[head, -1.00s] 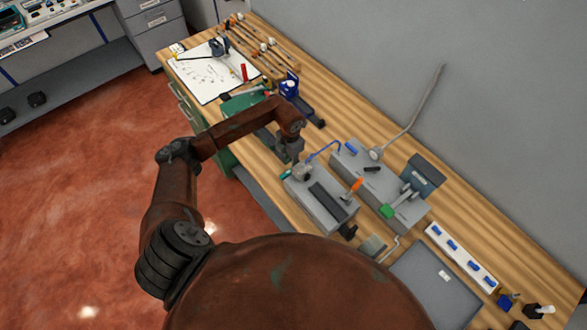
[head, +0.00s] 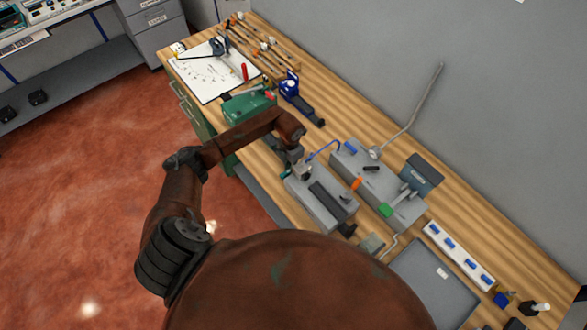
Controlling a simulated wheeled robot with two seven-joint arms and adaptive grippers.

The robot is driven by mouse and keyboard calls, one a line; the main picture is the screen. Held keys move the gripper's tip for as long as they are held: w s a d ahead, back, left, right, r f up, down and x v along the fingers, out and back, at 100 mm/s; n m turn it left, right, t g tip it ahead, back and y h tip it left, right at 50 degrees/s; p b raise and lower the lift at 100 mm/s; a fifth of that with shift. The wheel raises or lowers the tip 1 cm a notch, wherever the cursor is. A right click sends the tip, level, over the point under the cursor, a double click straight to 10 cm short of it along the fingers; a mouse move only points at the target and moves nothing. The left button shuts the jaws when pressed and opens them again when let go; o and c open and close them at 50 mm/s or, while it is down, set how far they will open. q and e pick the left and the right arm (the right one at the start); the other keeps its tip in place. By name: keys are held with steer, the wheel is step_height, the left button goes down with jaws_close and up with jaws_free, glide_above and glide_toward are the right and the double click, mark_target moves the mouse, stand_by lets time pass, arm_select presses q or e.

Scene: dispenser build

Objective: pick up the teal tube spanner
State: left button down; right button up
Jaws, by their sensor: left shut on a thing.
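The teal tube spanner (head: 286,174) shows only as a small teal end at the left end of a grey block on the bench. My left gripper (head: 300,171) points down right beside this teal end, at the block's upper left corner. It is shut on what looks like the spanner. The jaws and the dark wrist hide the rest of the spanner, so I cannot tell whether it is clear of the block. My right gripper is not in view.
The grey block (head: 331,210) has a dark slot. A dark tray (head: 432,285) lies at the lower right.

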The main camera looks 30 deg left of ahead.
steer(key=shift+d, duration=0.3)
arm_select(q)
steer(key=shift+r, duration=0.1)
stand_by(0.4)
step_height(320, 180, up, 18)
steer(key=b, duration=0.4)
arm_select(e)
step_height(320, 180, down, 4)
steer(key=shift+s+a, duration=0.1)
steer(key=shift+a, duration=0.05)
arm_select(q)
steer(key=c, duration=2.3)
jaws_free()
steer(key=shift+c, duration=0.2)
jaws_close()
